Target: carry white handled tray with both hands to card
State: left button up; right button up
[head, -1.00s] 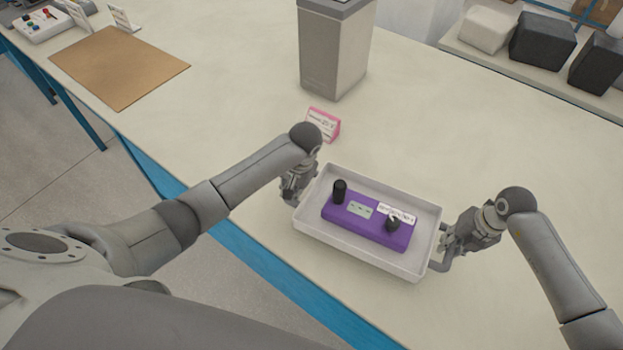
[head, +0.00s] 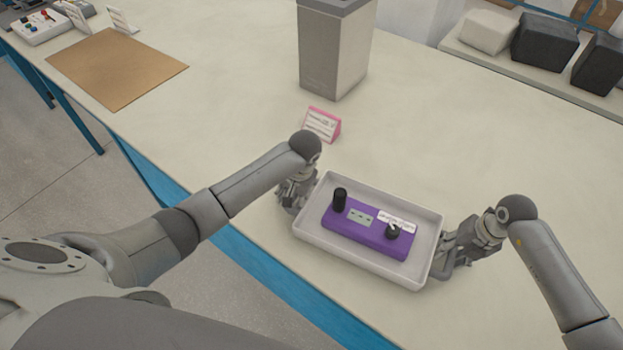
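The white handled tray (head: 308,235) is at the front of the table, and a purple box (head: 345,227) with black knobs and a small label lies inside it. My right gripper (head: 450,252) is at the tray's right end and appears shut on the handle, which it mostly covers. My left gripper (head: 296,200) is at the left end, appears shut on the tray there, and is partly hidden by its own arm. A pink and white card (head: 322,124) stands on the table beyond the tray's left end. Whether the tray touches the table is unclear.
A tall grey bin (head: 334,55) stands behind the card. A brown mat (head: 117,68) lies at the far left, near a box with colored knobs (head: 42,24). Dark and pale blocks (head: 543,42) sit on a shelf at back right. The table right of the bin is clear.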

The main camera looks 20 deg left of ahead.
pick_arm(q)
jog(key=shift+d, duration=0.1)
pick_arm(e)
jog(key=shift+r, duration=0.2)
pick_arm(q)
notch_tip(320, 180, up, 12)
jog(key=d, duration=0.2)
jog(key=shift+f, duration=0.15)
pick_arm(e)
notch_tip(320, 180, up, 11)
jog(key=d, duration=0.2)
jog(key=shift+d+r, duration=0.15)
jog(key=shift+r, duration=0.05)
pick_arm(q)
jog(key=shift+s+d, duration=0.1)
